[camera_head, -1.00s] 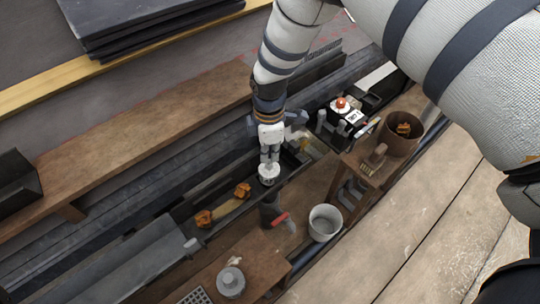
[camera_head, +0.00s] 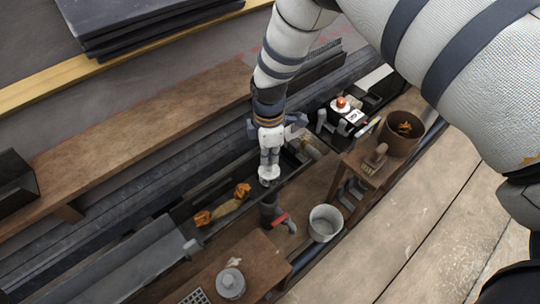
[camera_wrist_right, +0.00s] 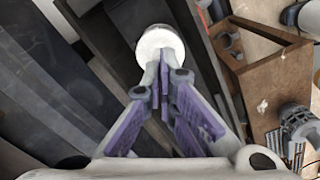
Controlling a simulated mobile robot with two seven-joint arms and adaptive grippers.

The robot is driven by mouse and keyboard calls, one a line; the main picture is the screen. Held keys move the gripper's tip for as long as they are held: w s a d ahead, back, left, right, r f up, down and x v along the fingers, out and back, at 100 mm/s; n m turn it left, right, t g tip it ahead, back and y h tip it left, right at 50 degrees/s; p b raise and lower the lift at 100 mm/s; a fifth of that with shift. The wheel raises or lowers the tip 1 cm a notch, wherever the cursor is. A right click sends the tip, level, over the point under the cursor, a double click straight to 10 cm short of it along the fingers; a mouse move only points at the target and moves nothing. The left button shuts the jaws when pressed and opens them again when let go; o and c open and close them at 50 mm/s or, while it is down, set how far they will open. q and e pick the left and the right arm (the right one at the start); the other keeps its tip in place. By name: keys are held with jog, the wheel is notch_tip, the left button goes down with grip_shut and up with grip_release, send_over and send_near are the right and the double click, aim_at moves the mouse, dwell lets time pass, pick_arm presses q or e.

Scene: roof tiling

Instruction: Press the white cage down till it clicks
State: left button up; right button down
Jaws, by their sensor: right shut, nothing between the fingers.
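The white cage (camera_head: 269,173) is a small round white piece in the dark gutter channel, right below my right gripper. My right gripper (camera_head: 269,160) points down with its fingers shut and empty, at the top of the cage. In the right wrist view the cage (camera_wrist_right: 160,42) is a white disc just beyond the closed fingertips (camera_wrist_right: 164,66). The fingers hide part of it, and I cannot tell whether they touch it or how deep it sits. My left gripper is not in view.
Orange-brown leaf clumps (camera_head: 242,190) lie in the gutter (camera_head: 180,212) left of the cage. A grey bucket (camera_head: 325,223), a brown leaf bin (camera_head: 402,133), a brush (camera_head: 375,160) and a red-handled tool (camera_head: 279,220) stand close by. A wooden plank (camera_head: 130,145) runs behind.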

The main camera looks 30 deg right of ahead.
jog(key=shift+r, duration=0.1)
pick_arm(q)
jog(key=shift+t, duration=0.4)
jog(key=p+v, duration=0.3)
jog(key=p, duration=0.1)
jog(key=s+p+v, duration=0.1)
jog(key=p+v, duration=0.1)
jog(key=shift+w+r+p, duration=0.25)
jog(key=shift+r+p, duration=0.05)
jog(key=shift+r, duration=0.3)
pick_arm(e)
notch_tip(320, 180, up, 9)
